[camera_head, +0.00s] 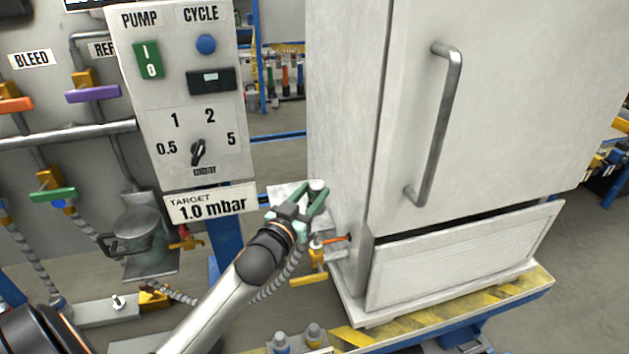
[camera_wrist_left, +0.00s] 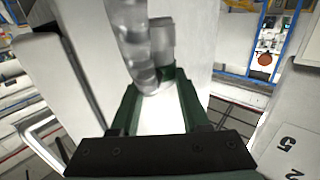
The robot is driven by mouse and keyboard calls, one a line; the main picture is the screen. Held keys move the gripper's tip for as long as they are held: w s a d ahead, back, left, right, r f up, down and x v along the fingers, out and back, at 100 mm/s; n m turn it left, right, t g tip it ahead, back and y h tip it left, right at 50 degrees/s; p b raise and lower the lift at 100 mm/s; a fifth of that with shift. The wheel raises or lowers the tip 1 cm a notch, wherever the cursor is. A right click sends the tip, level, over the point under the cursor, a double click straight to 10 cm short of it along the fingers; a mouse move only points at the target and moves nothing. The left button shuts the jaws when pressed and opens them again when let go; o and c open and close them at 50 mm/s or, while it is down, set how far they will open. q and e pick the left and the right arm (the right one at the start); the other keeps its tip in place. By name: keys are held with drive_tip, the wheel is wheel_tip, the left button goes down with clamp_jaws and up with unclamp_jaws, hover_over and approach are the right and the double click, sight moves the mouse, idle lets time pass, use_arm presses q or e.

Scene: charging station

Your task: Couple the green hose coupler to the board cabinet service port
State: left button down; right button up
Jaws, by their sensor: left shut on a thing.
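My left gripper (camera_head: 317,190) has green fingers and is beside the left side wall of the white board cabinet (camera_head: 345,110). In the left wrist view the fingers (camera_wrist_left: 162,85) close around a piece at the end of a grey ribbed hose (camera_wrist_left: 135,45); I take it as the hose coupler. Its green colour cannot be told from the green fingers. In the head view the hose (camera_head: 278,283) hangs behind my left arm. A brass valve with a red lever (camera_head: 334,240) sits low on the cabinet's side, just below the gripper; the service port itself is not clearly visible. My right gripper is out of view.
The control panel (camera_head: 180,95) with a pressure dial stands left of the gripper, above a target sign (camera_head: 212,204). Pipes with coloured valve handles (camera_head: 93,94) are at far left. The cabinet stands on a platform with yellow-black edging (camera_head: 450,312). Fittings (camera_head: 297,338) show at the bottom.

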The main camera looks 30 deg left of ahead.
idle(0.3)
use_arm(q)
drive_tip(key=shift+r+p, duration=0.1)
drive_tip(key=shift+p, duration=0.3)
drive_tip(key=shift+f+b, duration=2.15)
drive_tip(key=shift+f, duration=0.8)
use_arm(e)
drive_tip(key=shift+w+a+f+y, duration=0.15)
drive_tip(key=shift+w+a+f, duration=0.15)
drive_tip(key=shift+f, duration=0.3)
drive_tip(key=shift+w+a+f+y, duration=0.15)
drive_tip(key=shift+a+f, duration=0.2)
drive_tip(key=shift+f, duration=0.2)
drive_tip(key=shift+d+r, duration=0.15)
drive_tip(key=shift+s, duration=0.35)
use_arm(q)
drive_tip(key=shift+p, duration=0.45)
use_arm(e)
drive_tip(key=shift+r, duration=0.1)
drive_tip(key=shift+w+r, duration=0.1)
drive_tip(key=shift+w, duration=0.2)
